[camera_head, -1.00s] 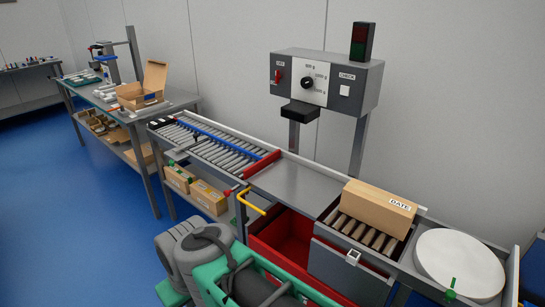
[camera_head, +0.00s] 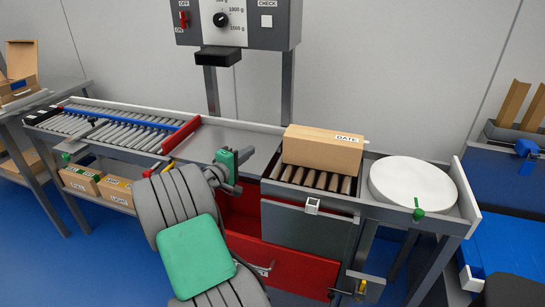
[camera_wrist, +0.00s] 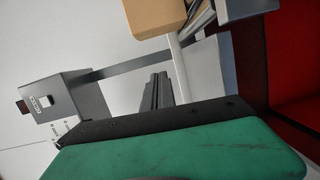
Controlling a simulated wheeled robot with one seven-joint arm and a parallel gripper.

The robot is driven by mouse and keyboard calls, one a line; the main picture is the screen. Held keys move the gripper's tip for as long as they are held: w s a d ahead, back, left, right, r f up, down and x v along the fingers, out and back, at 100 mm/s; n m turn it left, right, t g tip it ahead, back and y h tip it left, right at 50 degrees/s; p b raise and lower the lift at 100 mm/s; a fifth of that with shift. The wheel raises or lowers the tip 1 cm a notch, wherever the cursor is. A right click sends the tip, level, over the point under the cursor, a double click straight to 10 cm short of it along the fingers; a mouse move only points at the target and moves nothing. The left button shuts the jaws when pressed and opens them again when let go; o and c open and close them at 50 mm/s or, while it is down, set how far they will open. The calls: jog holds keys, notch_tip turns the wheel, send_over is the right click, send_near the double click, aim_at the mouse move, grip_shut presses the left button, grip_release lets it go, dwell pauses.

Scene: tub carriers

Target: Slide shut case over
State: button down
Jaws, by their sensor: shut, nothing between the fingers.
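The shut case is a tan closed carton (camera_head: 322,150) with a "DATE" label. It lies on the short brown roller section (camera_head: 318,180), between the bare grey plate (camera_head: 225,140) on its left and the white round turntable (camera_head: 412,184) on its right. In the wrist view the carton (camera_wrist: 155,16) shows only in part at the top edge. My gripper (camera_head: 246,154) is over the grey plate, left of the carton and apart from it. Its dark fingers (camera_wrist: 157,92) are together and empty.
A control box (camera_head: 237,20) on posts stands behind the plate. A red stop bar (camera_head: 182,134) ends the grey rollers (camera_head: 120,130) at left. A red drawer (camera_head: 285,265) is below. A green knob (camera_head: 418,214) sits before the turntable. A blue bench (camera_head: 505,180) is at far right.

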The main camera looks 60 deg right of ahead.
jog(key=shift+h, duration=0.3)
jog(key=d, duration=0.3)
jog(key=s+d, duration=0.1)
jog(key=d, duration=0.6)
jog(key=shift+s+d+r, duration=0.15)
jog(key=shift+s+d, duration=0.1)
jog(key=shift+s, duration=0.05)
jog(key=s, duration=0.3)
jog(key=shift+s+d, duration=0.35)
jog(key=shift+s, duration=0.05)
